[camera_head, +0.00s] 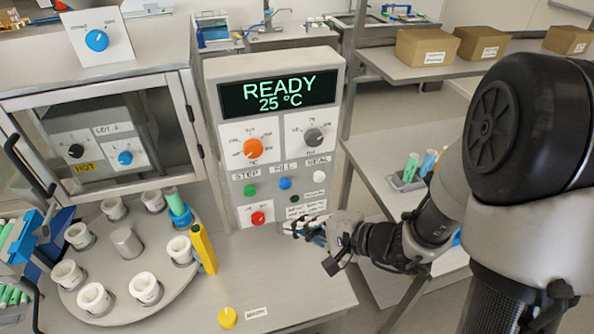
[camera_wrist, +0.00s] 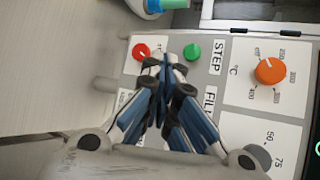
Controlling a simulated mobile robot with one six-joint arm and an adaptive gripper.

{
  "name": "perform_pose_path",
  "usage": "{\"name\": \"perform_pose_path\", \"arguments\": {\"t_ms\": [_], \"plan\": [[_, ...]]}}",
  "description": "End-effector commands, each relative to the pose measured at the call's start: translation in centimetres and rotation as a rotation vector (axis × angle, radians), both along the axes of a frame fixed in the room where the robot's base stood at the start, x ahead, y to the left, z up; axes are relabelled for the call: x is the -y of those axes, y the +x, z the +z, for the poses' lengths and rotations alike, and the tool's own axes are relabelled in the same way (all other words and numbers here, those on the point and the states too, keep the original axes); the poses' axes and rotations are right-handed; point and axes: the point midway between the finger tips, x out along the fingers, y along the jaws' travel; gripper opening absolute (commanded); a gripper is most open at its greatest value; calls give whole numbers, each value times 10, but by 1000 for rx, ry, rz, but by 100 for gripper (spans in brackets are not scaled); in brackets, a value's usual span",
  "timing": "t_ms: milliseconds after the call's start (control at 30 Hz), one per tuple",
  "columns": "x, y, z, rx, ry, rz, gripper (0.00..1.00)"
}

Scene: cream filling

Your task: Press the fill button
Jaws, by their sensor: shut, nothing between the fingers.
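The fill button (camera_head: 285,183) is a small blue button under a FILL label, between the green STEP button (camera_head: 250,190) and the white SEAL button (camera_head: 320,176) on the grey control panel (camera_head: 230,75). Its screen (camera_head: 278,93) reads READY, 25 °C. My gripper (camera_head: 292,229) is shut and empty, low in front of the panel, below and apart from the fill button. In the wrist view, my gripper's fingertips (camera_wrist: 167,62) lie between the red knob (camera_wrist: 141,52) and the green button (camera_wrist: 192,51). The FILL label (camera_wrist: 210,103) shows there, but the blue button is hidden behind the fingers.
A round turntable (camera_head: 100,255) with several white cups stands left of the panel. A blue holder with a green tube (camera_head: 173,195) and a yellow post (camera_head: 203,248) stand at its right side. A yellow knob (camera_head: 228,317) is on the table's front.

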Motion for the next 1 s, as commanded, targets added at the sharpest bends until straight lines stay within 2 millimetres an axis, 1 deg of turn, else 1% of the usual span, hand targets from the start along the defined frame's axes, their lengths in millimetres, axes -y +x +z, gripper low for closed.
{"name": "perform_pose_path", "arguments": {"t_ms": [367, 533, 667, 1000], "plan": [[1, 2, -2, -1, 2, -11, 0], [-1, 9, -1, -1, 3, -10, 0], [-5, 23, 0, -1, 2, -8, 0], [-18, 68, -2, 1, 1, -8, 0]]}}
